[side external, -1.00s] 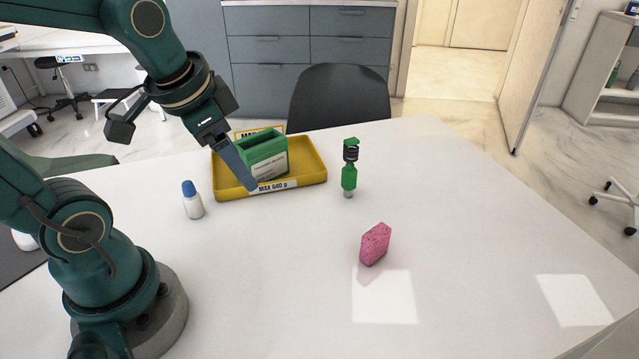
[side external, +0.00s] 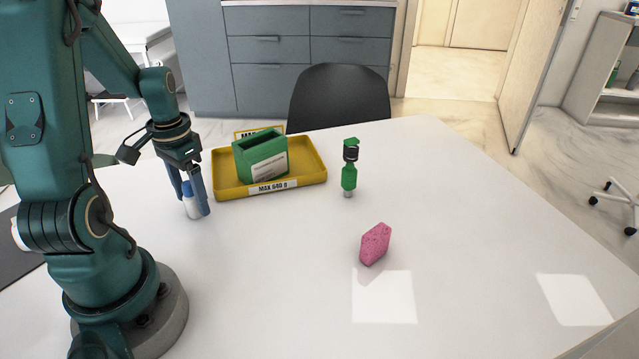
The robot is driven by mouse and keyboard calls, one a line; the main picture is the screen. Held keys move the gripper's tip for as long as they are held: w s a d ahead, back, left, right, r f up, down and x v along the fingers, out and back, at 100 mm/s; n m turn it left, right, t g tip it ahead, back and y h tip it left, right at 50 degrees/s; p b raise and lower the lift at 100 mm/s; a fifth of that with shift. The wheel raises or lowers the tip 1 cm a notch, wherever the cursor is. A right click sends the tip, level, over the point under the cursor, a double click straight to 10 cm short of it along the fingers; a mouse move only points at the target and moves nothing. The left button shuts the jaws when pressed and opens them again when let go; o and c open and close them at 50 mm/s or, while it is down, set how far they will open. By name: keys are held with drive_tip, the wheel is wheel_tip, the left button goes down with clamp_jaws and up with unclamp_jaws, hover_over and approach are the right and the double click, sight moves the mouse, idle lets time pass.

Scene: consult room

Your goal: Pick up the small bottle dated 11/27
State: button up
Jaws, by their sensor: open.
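A small white bottle with a blue cap (side external: 191,205) stands upright on the white table, left of the yellow tray. No date on it can be read at this size. My gripper (side external: 197,205) is open and points down at the bottle. One finger stands on the bottle's right side and hides part of it; the other shows at its upper left. I cannot tell whether the fingers touch it.
A yellow tray (side external: 315,175) marked "MAX 640 g" holds a green box (side external: 262,158), close to the right of my gripper. A green bottle-like item with a black collar (side external: 349,176) and a pink sponge (side external: 375,244) stand further right. The table's front right is clear.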

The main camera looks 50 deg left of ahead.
drive_tip(key=shift+f, duration=0.7)
clamp_jaws()
